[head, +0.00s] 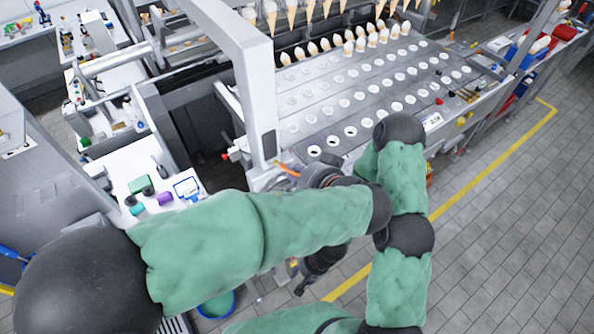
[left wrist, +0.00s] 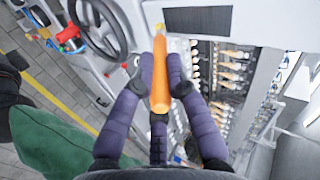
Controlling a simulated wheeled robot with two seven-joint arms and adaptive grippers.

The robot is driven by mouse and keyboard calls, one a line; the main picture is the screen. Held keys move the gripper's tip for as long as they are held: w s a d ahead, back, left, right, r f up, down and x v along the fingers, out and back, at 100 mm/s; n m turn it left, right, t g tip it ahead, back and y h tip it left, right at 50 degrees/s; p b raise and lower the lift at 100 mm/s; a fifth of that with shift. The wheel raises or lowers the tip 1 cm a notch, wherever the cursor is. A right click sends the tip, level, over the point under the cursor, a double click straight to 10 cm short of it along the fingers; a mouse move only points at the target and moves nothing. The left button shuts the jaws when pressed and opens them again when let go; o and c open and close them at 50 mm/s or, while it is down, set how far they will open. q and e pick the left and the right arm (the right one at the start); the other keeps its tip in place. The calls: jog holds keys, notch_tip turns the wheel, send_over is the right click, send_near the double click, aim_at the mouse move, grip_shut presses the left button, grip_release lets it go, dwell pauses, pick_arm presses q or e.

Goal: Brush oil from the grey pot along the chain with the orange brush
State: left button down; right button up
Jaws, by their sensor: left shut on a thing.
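My left gripper (head: 304,173) is beside the end of the machine, partly covered by my own arm in the head view. In the left wrist view, its purple fingers (left wrist: 156,76) are closed around the orange brush (left wrist: 160,90). The orange brush (head: 287,170) also shows as a short strip near the white machine post. I cannot make out the grey pot or the chain in either view.
The machine bed (head: 365,88) carries rows of holes, with cones at its far side. A white post (head: 258,90) stands close to my left gripper. A handwheel (left wrist: 95,25) and red part (left wrist: 68,37) are near it. Open tiled floor (head: 510,200) lies right.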

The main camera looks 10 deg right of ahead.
pick_arm(q)
jog(key=shift+w+a+b, duration=0.3)
jog(key=shift+w+b, duration=0.05)
jog(key=shift+w, duration=0.4)
dwell(0.3)
jog(key=shift+r, duration=0.1)
jog(key=shift+s+r+p, duration=0.1)
jog(key=shift+r+p, duration=0.25)
jog(key=shift+r, duration=1.2)
jog(key=shift+r+p, duration=0.8)
jog(key=shift+r, duration=2.15)
jog(key=shift+f+b, duration=4.6)
jog(key=shift+b, duration=0.35)
jog(key=shift+r+p, duration=2.25)
jog(key=shift+r, duration=2.35)
jog(key=shift+f+b, duration=4.25)
jog(key=shift+f, duration=0.35)
